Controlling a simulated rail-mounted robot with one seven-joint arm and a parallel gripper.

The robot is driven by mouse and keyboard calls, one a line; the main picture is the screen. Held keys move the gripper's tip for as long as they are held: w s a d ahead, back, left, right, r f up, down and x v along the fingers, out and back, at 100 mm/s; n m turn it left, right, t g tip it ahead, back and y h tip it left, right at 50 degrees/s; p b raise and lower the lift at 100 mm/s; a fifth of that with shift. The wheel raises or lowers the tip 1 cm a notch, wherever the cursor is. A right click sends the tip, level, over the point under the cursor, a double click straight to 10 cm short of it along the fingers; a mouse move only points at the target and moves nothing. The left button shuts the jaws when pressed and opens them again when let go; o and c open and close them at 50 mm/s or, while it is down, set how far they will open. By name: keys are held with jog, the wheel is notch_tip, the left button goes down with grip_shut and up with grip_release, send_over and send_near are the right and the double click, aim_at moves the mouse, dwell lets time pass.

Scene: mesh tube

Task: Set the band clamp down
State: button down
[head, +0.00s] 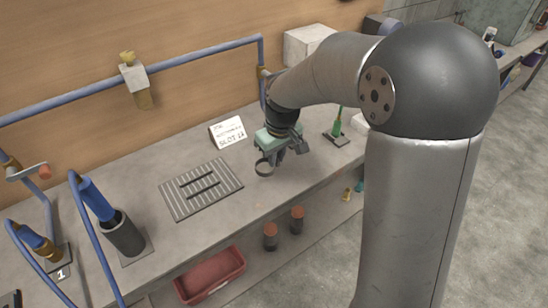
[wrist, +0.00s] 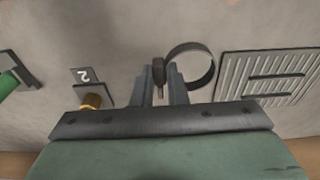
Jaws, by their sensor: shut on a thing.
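The band clamp is a thin dark metal ring with a screw housing on one side. It shows in the wrist view (wrist: 212,67) and in the head view (head: 263,168). My gripper (head: 281,155) is shut on the clamp's screw housing, and the ring sticks out to the right of the fingers in the wrist view (wrist: 161,88). The clamp is over the bench, to the right of the grey ribbed mat (head: 176,205). I cannot tell whether the ring touches the bench. The mat also shows in the wrist view (wrist: 228,72), with two dark bars on it.
A white sign card (head: 227,131) stands behind the mat. A green-handled tool (head: 337,127) stands to the right of my gripper. Blue pipes (head: 190,57) frame the back and left. A red tray (head: 212,275) sits below the bench's front edge.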

jog(key=shift+w+a+f, duration=0.2)
jog(key=shift+w+f, duration=0.5)
jog(key=shift+f, duration=1.7)
jog(key=shift+f, duration=0.2)
jog(key=c, duration=1.5)
grip_release()
jog(key=shift+o, duration=0.2)
jog(key=shift+r, duration=0.15)
